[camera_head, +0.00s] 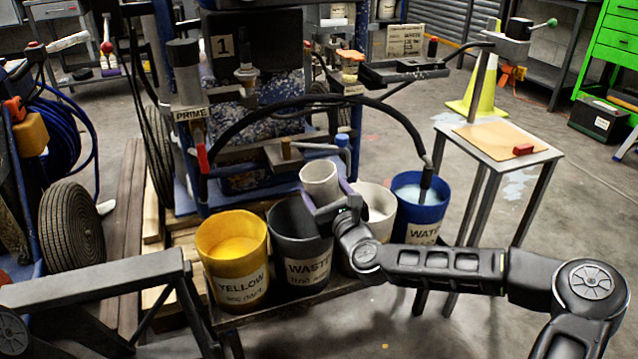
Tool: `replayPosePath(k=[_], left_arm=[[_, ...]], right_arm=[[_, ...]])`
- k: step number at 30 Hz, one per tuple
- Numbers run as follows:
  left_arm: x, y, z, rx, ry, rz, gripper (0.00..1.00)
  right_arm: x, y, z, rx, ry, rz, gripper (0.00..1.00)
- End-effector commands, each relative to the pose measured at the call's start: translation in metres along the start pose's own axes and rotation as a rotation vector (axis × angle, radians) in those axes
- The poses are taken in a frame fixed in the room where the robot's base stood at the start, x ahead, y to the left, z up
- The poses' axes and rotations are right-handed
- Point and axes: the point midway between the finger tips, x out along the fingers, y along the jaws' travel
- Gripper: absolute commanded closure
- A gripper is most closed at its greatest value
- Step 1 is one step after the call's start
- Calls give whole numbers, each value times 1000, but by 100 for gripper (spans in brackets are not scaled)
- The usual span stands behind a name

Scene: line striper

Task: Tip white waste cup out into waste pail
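The white waste cup (318,180) is held over the right rear part of the dark grey waste pail (308,266). Its mouth faces up and it looks roughly upright; its contents cannot be made out. My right gripper (328,203) comes in from the right, with its fingers on both sides of the cup and shut on it. The pail's label reads WASTE, and the gripper and cup cover part of its opening. My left gripper is not in view.
A yellow pail (232,255) stands left of the waste pail. A white-filled pail (377,212) and a blue water pail (419,212) stand to the right, partly behind my arm. A black hose (330,100) arches behind. A small table (500,146) stands at right.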

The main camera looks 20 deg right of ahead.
Motion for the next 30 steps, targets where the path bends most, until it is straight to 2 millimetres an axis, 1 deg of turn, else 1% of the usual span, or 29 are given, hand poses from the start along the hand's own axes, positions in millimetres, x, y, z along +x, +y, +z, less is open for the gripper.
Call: replayPosePath(k=[11, 17, 20, 25, 30], left_arm=[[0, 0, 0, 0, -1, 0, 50], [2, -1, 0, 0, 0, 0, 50], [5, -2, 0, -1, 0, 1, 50], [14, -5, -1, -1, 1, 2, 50], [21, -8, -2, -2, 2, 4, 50]], right_arm=[[0, -1, 0, -21, -1, 0, 81], [0, -4, -2, -134, -3, 0, 81], [0, -8, -3, -250, -2, -1, 81], [0, -13, -5, -578, -5, -1, 81], [0, -12, -9, -793, -4, -1, 81]])
